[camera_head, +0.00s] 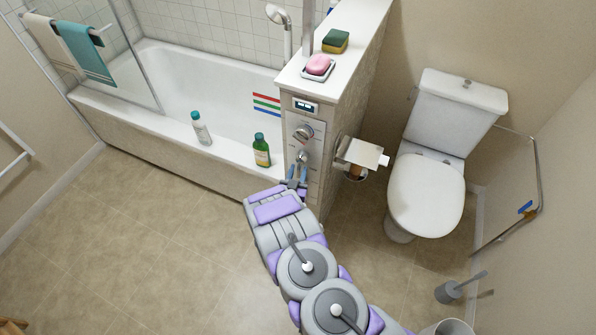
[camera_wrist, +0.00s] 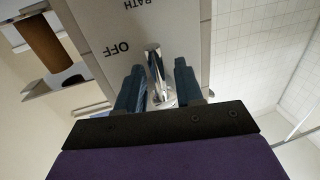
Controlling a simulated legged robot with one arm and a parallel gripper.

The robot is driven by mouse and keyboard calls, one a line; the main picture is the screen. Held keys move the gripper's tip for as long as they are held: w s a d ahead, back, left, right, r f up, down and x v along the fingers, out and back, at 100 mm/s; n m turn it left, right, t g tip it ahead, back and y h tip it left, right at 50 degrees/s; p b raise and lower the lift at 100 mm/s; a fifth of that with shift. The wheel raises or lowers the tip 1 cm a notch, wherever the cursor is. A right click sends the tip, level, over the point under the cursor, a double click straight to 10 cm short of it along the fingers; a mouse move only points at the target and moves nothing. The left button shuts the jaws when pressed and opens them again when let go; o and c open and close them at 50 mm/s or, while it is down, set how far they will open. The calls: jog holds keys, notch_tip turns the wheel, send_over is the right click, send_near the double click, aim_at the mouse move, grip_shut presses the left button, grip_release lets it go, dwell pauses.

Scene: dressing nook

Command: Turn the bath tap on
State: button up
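The bath tap is a chrome lever (camera_wrist: 155,69) on a pale panel (camera_wrist: 98,28) in the wrist view. The panel's words "OFF" and "BATH" appear upside down there. My gripper (camera_wrist: 158,84) has its two dark fingers apart, one on each side of the lever. A gap shows between the lever and the right finger; I cannot tell whether the left finger touches it. In the head view my gripper (camera_head: 297,173) is at the lower part of the panel (camera_head: 294,122) on the end of the half wall, and it partly hides the lever (camera_head: 302,157).
A round chrome knob (camera_head: 303,132) and a small display (camera_head: 305,106) are above the lever. A toilet-paper holder (camera_head: 360,153) juts out to the right. Bottles (camera_head: 201,128) (camera_head: 261,151) stand on the rim of the bathtub (camera_head: 170,128). The toilet (camera_head: 428,192) is at right. Floor (camera_head: 130,215) at left is clear.

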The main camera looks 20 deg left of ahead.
jog(key=shift+w+a, duration=0.1)
jog(key=shift+w, duration=0.4)
grip_shut()
dwell(0.3)
